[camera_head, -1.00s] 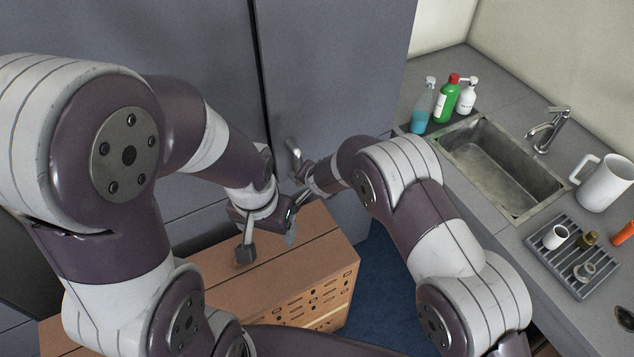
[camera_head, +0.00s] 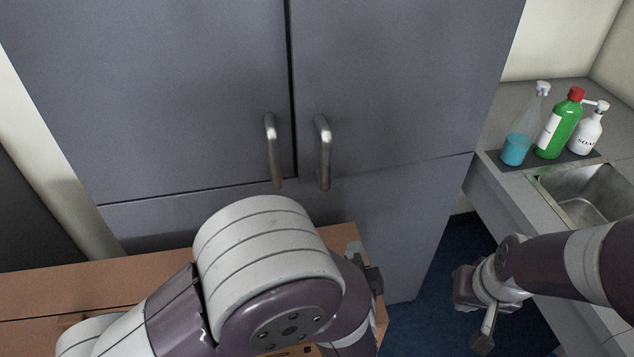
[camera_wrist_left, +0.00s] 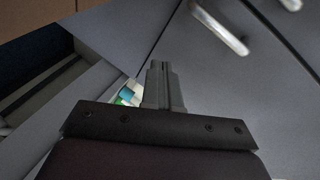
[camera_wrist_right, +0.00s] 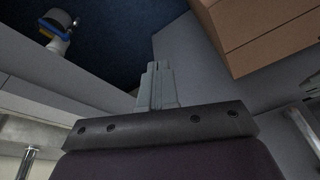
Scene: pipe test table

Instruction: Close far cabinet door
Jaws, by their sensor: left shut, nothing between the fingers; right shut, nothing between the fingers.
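The grey cabinet's left door (camera_head: 150,90) and right door (camera_head: 400,80) stand side by side in the head view and look flush, with a narrow dark seam between them. I cannot tell which is the far one. The left handle (camera_head: 272,150) and right handle (camera_head: 323,152) are upright metal bars. My left gripper (camera_head: 372,278) is partly hidden behind my arm, below the handles; its fingers (camera_wrist_left: 161,82) are shut and empty, with a handle (camera_wrist_left: 220,28) beyond them. My right gripper (camera_head: 487,338) is apart from the doors, low at right; its fingers (camera_wrist_right: 157,84) are shut and empty.
A brown wooden box (camera_head: 60,288) stands in front of the cabinet. At right, the counter (camera_head: 495,190) holds a sink (camera_head: 600,190), a blue spray bottle (camera_head: 520,138), a green bottle (camera_head: 560,125) and a soap bottle (camera_head: 588,132). Blue floor (camera_head: 440,275) shows between cabinet and counter.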

